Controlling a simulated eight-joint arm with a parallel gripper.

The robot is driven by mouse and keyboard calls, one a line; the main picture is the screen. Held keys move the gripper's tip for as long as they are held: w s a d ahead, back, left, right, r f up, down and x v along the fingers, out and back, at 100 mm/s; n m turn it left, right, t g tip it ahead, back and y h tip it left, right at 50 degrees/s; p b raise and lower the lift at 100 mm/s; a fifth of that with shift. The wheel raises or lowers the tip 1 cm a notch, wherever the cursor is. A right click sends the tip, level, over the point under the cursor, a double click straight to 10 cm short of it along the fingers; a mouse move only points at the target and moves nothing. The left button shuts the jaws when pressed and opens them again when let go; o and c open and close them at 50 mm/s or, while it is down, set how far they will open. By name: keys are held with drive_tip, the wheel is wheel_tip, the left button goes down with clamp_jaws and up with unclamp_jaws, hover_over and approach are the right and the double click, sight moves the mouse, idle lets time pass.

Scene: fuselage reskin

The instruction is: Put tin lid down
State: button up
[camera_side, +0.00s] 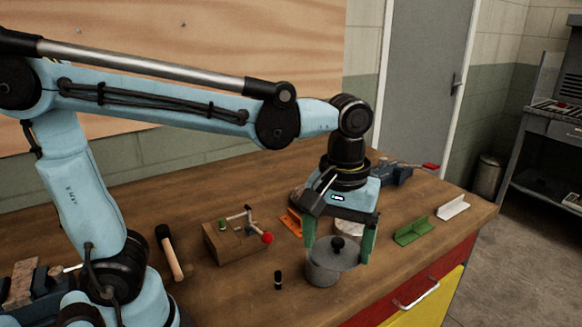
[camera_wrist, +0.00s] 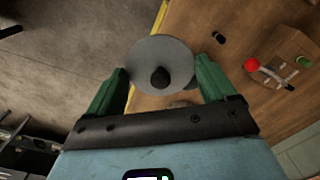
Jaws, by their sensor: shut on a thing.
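The tin lid (camera_side: 345,257) is a grey disc with a black knob, and it also shows in the wrist view (camera_wrist: 160,52). My gripper (camera_side: 340,245) has its green fingers on opposite sides of the lid's rim and is shut on it. In the wrist view my gripper (camera_wrist: 161,70) spans the disc, with the knob between the fingers. The grey tin (camera_side: 320,274) stands on the bench below and slightly left of the lid in the side view. The lid overlaps the tin's top there; I cannot tell whether they touch.
A wooden block (camera_side: 225,243) with a red-knobbed clamp and a hammer (camera_side: 170,252) lie left. A small black cylinder (camera_side: 278,280) stands near the tin. An orange bracket (camera_side: 291,222) is behind. Green (camera_side: 412,231) and white (camera_side: 453,208) brackets lie right, near the bench edge.

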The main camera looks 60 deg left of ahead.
drive_tip(key=shift+w+d, duration=0.2)
drive_tip(key=shift+w, duration=0.2)
drive_tip(key=w+f, duration=0.5)
drive_tip(key=w, duration=0.4)
drive_tip(key=w+a+f, duration=0.2)
drive_tip(key=a, duration=0.1)
drive_tip(key=w+a+f, duration=0.1)
drive_tip(key=a+f, duration=0.1)
drive_tip(key=a, duration=0.1)
drive_tip(key=w+a+f, duration=0.2)
drive_tip(key=a+f, duration=0.1)
drive_tip(key=a, duration=0.1)
drive_tip(key=shift+w, duration=0.35)
drive_tip(key=shift+f, duration=2.1)
drive_tip(key=o, duration=0.8)
drive_tip(key=shift+f, duration=0.1)
